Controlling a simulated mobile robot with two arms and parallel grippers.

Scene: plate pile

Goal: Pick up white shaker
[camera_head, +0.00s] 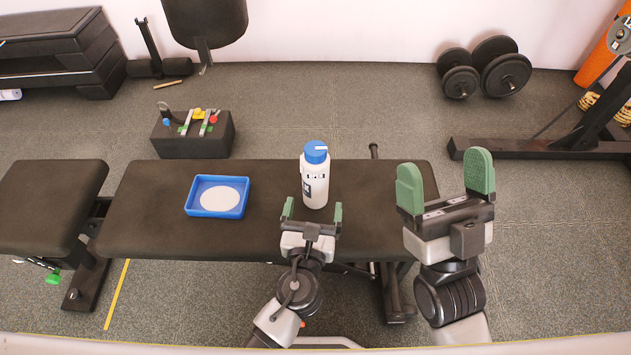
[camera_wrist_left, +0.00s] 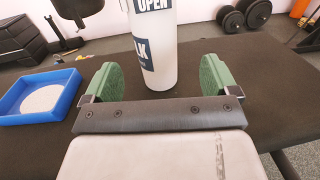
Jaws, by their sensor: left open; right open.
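The white shaker (camera_head: 314,182) has a blue lid and dark labels, and stands upright on the black bench. It also shows in the left wrist view (camera_wrist_left: 152,62), where its top is cut off by the frame. My left gripper (camera_head: 312,210) is open in front of the shaker. In the left wrist view its green fingertips (camera_wrist_left: 158,82) stand to either side of the shaker's lower part, with gaps, and I cannot tell whether the shaker is between them. My right gripper (camera_head: 442,180) is open and empty, raised to the right of the shaker.
A blue tray (camera_head: 217,213) with a white disc lies left of the shaker on the bench (camera_head: 150,235). A black box (camera_head: 222,148) with small coloured items stands behind the bench. Dumbbells (camera_head: 484,67) lie on the floor at the back right.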

